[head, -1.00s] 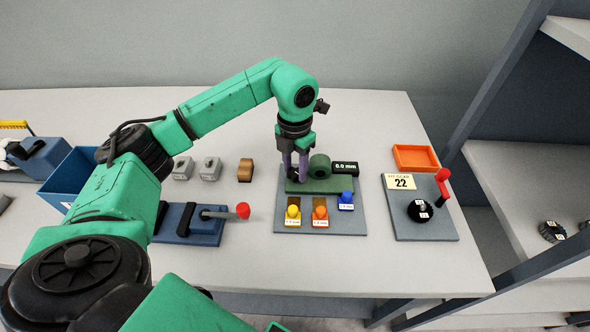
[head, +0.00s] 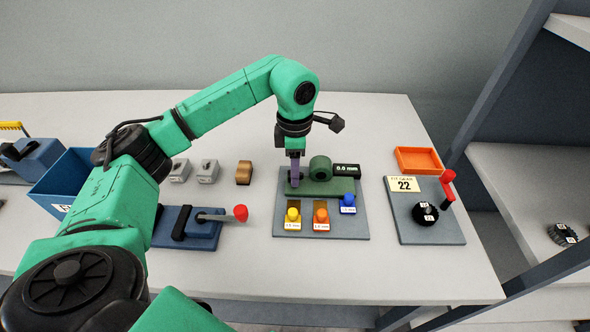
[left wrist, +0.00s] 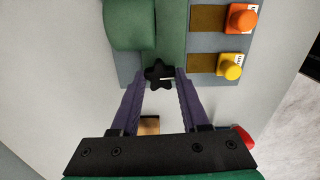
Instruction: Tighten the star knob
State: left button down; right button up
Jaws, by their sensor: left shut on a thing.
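The star knob (left wrist: 159,75) is small, black and lobed, and sits at the end of the green gauge block (left wrist: 171,30) in the left wrist view. My left gripper (left wrist: 163,73) points down over it, with a purple finger on each side, shut on the knob. In the head view my left gripper (head: 294,182) is at the left end of the green block (head: 320,187), and its fingers hide the knob. A dark readout (head: 346,170) beside the block's round boss shows about 0.0 mm. My right gripper is not in view.
Yellow (head: 293,214), orange (head: 321,215) and blue (head: 348,199) knobs stand on the grey plate in front of the block. To the right are an orange tray (head: 418,160) and a red-handled crank (head: 447,178). A blue lever fixture (head: 200,234) lies left.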

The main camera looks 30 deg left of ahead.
pick_arm(q)
jog(key=shift+w+r+m, duration=0.15)
jog(key=shift+r+m, duration=0.05)
jog(key=shift+m, duration=0.2)
jog(key=c, duration=0.5)
grip_release()
jog(key=shift+o, duration=0.5)
jog(key=shift+f, duration=0.1)
notch_tip(320, 180, up, 6)
jog(key=shift+f+b, duration=0.15)
jog(key=shift+b, duration=0.25)
notch_tip(320, 180, up, 9)
jog(key=p, duration=0.2)
jog(key=shift+p, duration=0.35)
jog(key=shift+f, duration=0.1)
